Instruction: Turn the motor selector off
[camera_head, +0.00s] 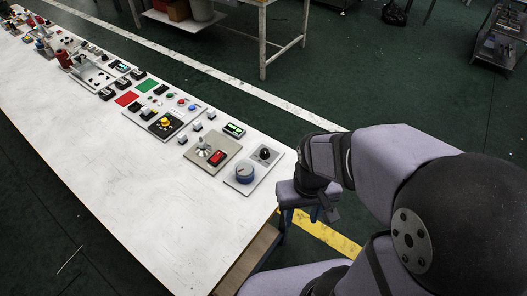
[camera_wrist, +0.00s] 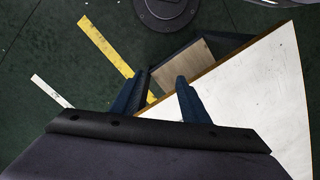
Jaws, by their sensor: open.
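Several controls line the long white table, and no readable label tells which is the motor selector. Farther along, a yellow knob (camera_head: 165,122) sits on a black square. My gripper (camera_head: 325,212) is off the table's right end, apart from every control. In the wrist view its two blue fingers (camera_wrist: 160,82) are spread and empty.
The white table's bare corner (camera_wrist: 270,90) shows in the wrist view without any control. Small white blocks and a green-display device (camera_head: 234,130) stand behind the panels. The table's front half (camera_head: 130,190) is clear. Another table (camera_head: 262,35) stands behind.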

